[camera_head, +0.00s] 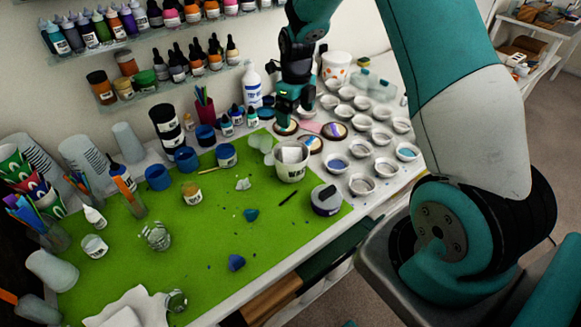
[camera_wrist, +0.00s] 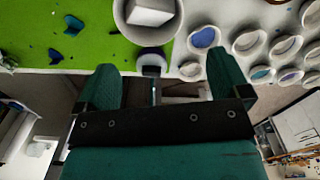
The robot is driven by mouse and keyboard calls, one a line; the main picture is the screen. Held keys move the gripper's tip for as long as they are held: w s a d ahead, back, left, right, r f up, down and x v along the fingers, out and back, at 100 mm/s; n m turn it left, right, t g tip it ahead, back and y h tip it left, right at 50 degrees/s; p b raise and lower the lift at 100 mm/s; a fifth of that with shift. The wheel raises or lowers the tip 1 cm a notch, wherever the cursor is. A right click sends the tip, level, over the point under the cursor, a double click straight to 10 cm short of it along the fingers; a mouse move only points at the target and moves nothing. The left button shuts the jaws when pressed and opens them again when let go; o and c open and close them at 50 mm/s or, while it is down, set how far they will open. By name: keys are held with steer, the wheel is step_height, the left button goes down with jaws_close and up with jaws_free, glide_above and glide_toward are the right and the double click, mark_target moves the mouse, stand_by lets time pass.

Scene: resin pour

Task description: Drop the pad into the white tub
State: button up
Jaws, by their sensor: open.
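The white tub (camera_head: 291,174) stands at the right part of the green mat, with its open top up. A white, block-like pad (camera_head: 291,153) shows in its mouth. In the wrist view the tub (camera_wrist: 147,37) is at the top centre, and the pad (camera_wrist: 151,12) lies tilted inside its rim. My gripper (camera_head: 296,117) is behind the tub in the head view, apart from it. In the wrist view my gripper (camera_wrist: 165,78) has its two fingers wide apart, with nothing between them. The underside of the pad is hidden.
Several small white cups (camera_head: 361,184) crowd the table right of the tub. A dark-lidded jar (camera_head: 326,200) stands at the front edge of the green mat (camera_head: 200,240). Bottles and blue-lidded jars line the back. White crumpled paper (camera_head: 120,309) lies at the lower left.

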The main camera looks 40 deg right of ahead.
step_height(320, 180, up, 10)
steer(key=b, duration=0.2)
steer(key=shift+r, duration=0.15)
steer(key=s+a+r+n+y+b, duration=0.25)
steer(key=s+a+n, duration=0.85)
steer(key=a+n, duration=0.6)
steer(key=s+a+f+n+y+b, duration=0.1)
steer(key=s+a+n, duration=0.2)
steer(key=s+n, duration=0.5)
steer(key=s+a+f+n+b, duration=0.1)
steer(key=s+a+n, duration=0.3)
steer(key=s+n, duration=0.5)
steer(key=n, duration=0.6)
steer(key=shift+s+f+y, duration=0.15)
steer(key=shift+s+y, duration=0.15)
steer(key=shift+y, duration=0.05)
